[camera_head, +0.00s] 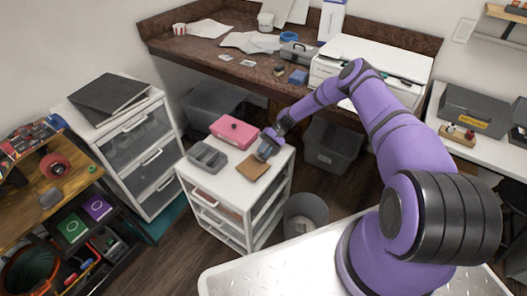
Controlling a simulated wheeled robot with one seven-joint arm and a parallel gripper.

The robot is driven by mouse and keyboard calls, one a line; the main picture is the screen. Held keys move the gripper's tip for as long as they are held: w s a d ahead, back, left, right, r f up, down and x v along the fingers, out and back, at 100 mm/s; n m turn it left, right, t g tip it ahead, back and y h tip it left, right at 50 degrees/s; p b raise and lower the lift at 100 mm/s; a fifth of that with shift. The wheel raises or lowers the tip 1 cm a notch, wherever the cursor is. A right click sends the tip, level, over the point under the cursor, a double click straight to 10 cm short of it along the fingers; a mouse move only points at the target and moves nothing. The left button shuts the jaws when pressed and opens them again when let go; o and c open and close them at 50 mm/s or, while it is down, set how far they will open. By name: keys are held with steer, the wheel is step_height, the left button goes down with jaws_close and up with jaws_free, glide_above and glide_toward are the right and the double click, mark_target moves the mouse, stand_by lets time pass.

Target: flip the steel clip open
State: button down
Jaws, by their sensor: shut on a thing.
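My gripper (265,154) is low over the white drawer cabinet, at the right edge of its top. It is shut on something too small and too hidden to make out. A flat brown board (251,168) lies on the cabinet top, just below and left of the fingers. I cannot make out the steel clip; it may be hidden by the gripper. Whether the fingers touch the board cannot be told.
The white drawer cabinet (231,192) also bears a pink case (233,132) and a grey tray-like object (207,156), both left of my gripper. A grey bin (331,147) and a round bin (305,215) stand on the floor. A cluttered brown workbench (205,54) runs behind.

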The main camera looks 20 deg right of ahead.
steer(key=c, duration=1)
jaws_free()
steer(key=shift+r, duration=0.55)
step_height(320, 180, up, 3)
steer(key=shift+f, duration=0.2)
steer(key=s, duration=0.5)
steer(key=s+r, duration=0.1)
steer(key=s, duration=1)
steer(key=shift+a+r, duration=0.15)
steer(key=shift+a, duration=0.2)
